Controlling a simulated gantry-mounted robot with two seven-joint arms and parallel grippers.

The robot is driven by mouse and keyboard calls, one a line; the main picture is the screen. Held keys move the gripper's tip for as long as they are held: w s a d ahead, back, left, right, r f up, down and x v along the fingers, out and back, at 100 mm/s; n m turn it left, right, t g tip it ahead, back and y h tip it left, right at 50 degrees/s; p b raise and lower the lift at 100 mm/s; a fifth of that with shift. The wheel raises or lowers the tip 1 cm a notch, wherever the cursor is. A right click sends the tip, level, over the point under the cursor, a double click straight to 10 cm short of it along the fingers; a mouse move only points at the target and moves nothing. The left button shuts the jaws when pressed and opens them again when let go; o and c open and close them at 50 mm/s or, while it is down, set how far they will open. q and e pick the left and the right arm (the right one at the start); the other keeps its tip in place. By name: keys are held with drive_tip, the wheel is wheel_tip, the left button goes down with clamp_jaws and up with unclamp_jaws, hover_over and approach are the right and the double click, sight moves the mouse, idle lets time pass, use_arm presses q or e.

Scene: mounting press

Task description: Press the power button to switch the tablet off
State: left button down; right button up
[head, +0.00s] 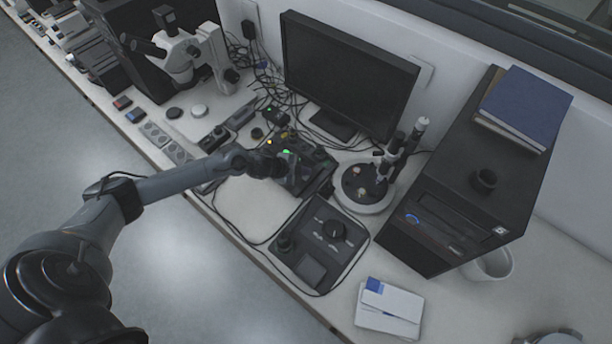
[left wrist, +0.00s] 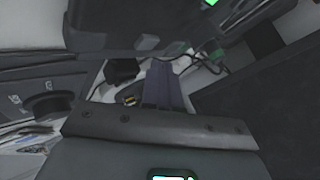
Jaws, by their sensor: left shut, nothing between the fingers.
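I cannot make out a tablet or its power button for certain in either view. My left gripper (head: 285,164) is shut and empty, at the end of the arm that reaches in from the left. It is over or beside a dark device with green and yellow lights (head: 302,172); whether it touches is unclear. In the left wrist view the shut fingers (left wrist: 163,82) point away from the camera, with dark equipment and cables around them. My right gripper is not in view.
A monitor (head: 347,72) stands behind, with loose cables nearby. A microscope (head: 185,55) is left; a round stand (head: 366,187) and black computer tower (head: 450,190) are right. White cards (head: 388,308) lie at the front edge.

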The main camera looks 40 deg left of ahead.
sight(304, 179)
use_arm(q)
drive_tip(key=shift+r+p, duration=2.1)
drive_tip(key=shift+r, duration=0.35)
drive_tip(key=shift+f, duration=0.1)
drive_tip(key=s+d+r+n+y, duration=0.1)
drive_tip(key=s+d+n, duration=0.1)
drive_tip(key=s+d, duration=0.45)
drive_tip(key=s+d+r+n+y, duration=0.1)
drive_tip(key=s+d+r+n, duration=0.2)
drive_tip(key=d, duration=0.7)
drive_tip(key=s+a+r+n+g+y, duration=0.1)
drive_tip(key=s+r+n+g, duration=0.15)
drive_tip(key=s, duration=0.65)
drive_tip(key=s+a+r+n+g, duration=0.2)
drive_tip(key=s+r+n, duration=0.15)
drive_tip(key=s, duration=0.45)
wheel_tip(304, 179, up, 12)
drive_tip(key=s+p, duration=0.1)
drive_tip(key=p, duration=1.2)
drive_tip(key=shift+r+n, duration=0.15)
drive_tip(key=shift+n, duration=0.15)
